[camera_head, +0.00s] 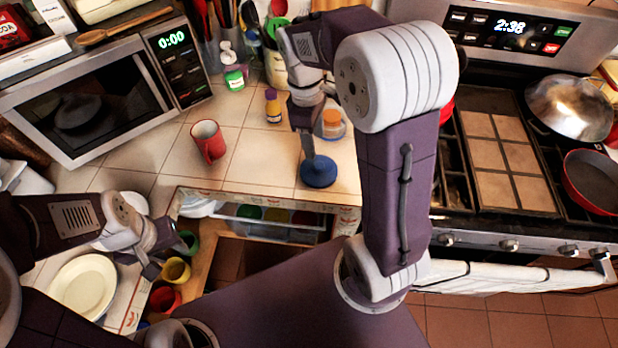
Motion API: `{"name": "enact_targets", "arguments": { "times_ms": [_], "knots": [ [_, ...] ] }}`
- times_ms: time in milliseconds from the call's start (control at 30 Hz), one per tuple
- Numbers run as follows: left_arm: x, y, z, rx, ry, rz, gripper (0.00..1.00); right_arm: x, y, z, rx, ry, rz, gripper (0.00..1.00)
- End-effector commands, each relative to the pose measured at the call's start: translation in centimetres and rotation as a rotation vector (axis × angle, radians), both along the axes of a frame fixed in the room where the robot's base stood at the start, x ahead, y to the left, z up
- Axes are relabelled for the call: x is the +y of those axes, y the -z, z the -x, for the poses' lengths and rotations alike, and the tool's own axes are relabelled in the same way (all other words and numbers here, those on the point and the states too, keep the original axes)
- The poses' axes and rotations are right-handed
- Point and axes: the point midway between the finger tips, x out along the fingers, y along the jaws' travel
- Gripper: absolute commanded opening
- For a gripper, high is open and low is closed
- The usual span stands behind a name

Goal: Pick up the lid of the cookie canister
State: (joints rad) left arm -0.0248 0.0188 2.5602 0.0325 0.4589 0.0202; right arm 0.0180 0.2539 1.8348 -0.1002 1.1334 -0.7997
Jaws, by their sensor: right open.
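A round blue lid-like thing (318,172) is on the tiled counter near its front edge; I cannot tell for sure whether it is the cookie canister's lid. My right gripper (308,152) is open and points down just above it, its fingertip overlapping its far edge in the picture; whether they touch is unclear. A low clear container with an orange top (333,119) stands just behind, partly hidden by my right arm. My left gripper (155,266) is at the lower left, above the counter's edge near the coloured cups, and its jaws are unclear.
A red mug (208,141) and a small yellow bottle with a purple cap (273,106) stand on the counter. A microwave (95,95) is at the left, a stove (500,160) with pans at the right. Below is an open drawer (262,213). A cream plate (84,286) lies at the lower left.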

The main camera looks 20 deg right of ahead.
Motion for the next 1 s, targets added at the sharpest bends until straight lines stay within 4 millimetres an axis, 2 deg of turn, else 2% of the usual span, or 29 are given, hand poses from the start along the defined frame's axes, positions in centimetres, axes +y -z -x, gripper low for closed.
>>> {"name": "enact_targets", "arguments": {
  "times_ms": [33,200,400,633,833,1000],
  "knots": [
    [0.0,0.4,0.0,0.0,0.0,0.0,0.36,0.0,0.5,0.0,0.002,0.001,-0.001,0.54],
    [0.0,0.4,0.0,0.0,0.0,0.0,0.36,-0.1,0.7,0.1,0.003,0.003,0.0,0.54],
    [0.0,0.9,0.0,0.0,0.0,0.0,0.36,-0.4,3.8,0.4,0.005,0.005,-0.001,0.54],
    [0.0,1.0,0.0,0.0,0.0,0.0,0.36,-0.6,5.0,0.4,0.004,0.004,-0.001,0.54],
    [0.0,1.4,0.0,0.0,0.0,0.0,0.36,-1.1,8.6,0.7,0.005,0.003,0.0,0.54],
    [0.0,1.5,0.0,0.0,0.0,0.0,0.36,-1.2,9.5,0.7,0.002,0.003,0.0,0.54]
  ]
}}
